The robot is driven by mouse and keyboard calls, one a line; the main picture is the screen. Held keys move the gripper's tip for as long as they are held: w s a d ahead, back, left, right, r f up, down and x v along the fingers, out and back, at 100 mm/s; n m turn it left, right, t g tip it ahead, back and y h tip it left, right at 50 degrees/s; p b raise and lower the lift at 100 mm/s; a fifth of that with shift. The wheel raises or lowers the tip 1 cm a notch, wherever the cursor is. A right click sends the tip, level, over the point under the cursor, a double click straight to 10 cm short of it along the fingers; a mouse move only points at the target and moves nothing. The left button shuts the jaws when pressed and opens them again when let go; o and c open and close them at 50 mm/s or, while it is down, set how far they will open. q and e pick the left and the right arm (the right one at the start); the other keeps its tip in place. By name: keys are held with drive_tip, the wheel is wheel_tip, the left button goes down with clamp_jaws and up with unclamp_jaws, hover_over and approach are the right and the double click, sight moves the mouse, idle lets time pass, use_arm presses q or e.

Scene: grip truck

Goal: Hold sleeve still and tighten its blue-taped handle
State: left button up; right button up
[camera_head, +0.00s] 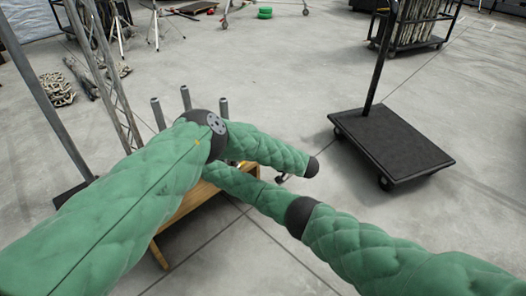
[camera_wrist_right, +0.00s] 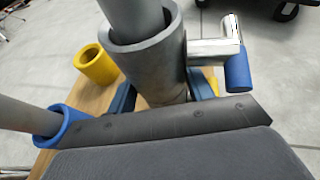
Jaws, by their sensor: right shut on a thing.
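In the right wrist view a grey metal sleeve (camera_wrist_right: 152,65) stands around a lighter grey pole (camera_wrist_right: 135,18). A chrome handle (camera_wrist_right: 210,50) sticks out to its right and ends in a bent part wrapped in blue tape (camera_wrist_right: 237,70). My right gripper (camera_wrist_right: 162,96) is shut on the sleeve, with dark blue finger parts at both sides of it, low down. The handle is apart from these fingers. In the head view my green padded arms cover the sleeve and the right gripper. My left gripper cannot be made out in either view.
A wooden stand (camera_head: 190,203) carries several upright grey poles (camera_head: 185,97). A yellow collar (camera_wrist_right: 97,66) and a blue collar (camera_wrist_right: 62,125) are near the sleeve. A black flat cart (camera_head: 390,140) stands to the right, with clear concrete floor around it. A truss leans at left.

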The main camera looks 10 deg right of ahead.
drive_tip(key=o, duration=1.5)
drive_tip(key=shift+s, duration=0.1)
